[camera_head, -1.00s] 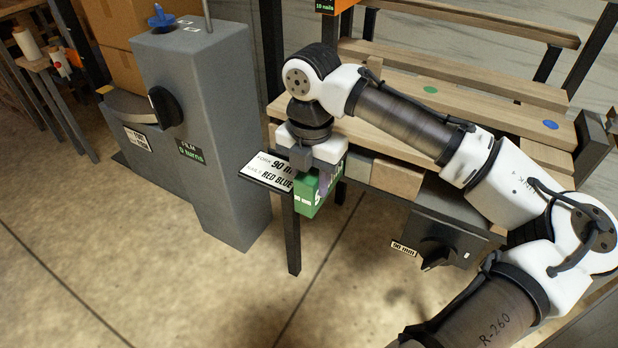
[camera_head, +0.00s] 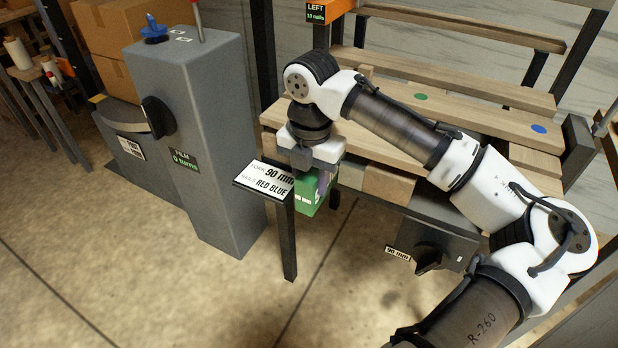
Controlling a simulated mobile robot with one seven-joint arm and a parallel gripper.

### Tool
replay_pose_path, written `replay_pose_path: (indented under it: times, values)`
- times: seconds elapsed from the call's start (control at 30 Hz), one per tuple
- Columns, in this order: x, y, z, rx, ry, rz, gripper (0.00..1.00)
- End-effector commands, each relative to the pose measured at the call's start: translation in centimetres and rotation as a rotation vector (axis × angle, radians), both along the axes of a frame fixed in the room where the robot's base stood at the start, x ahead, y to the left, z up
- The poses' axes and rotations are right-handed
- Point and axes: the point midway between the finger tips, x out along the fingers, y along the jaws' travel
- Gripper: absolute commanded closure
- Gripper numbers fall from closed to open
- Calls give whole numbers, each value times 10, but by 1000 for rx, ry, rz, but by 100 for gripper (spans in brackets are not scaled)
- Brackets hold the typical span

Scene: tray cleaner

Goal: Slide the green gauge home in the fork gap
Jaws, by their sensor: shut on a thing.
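My gripper (camera_head: 309,170) points down at the front left corner of the slatted wooden pallet (camera_head: 385,125). It is shut on the green gauge (camera_head: 312,195), a green block with white marks. The gripper's fingers hide the gauge's upper part. The gauge hangs below the jaws, beside the pallet's front left end and just right of the sign. The fork gap is hidden behind the gripper and gauge, so I cannot tell whether the gauge is in it.
A grey film cabinet (camera_head: 205,140) is further left. A dark box with a knob (camera_head: 432,240) and a "90 mm" label sits under the pallet's front. Green (camera_head: 421,97) and blue (camera_head: 538,128) dots mark slats.

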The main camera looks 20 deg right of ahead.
Motion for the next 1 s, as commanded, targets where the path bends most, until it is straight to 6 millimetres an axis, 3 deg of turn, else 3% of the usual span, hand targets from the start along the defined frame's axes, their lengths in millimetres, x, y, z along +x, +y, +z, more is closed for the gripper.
replay_pose_path:
  times: [1.0]
  values:
    - [16, -20, 1, 0, 0, 0, 98]
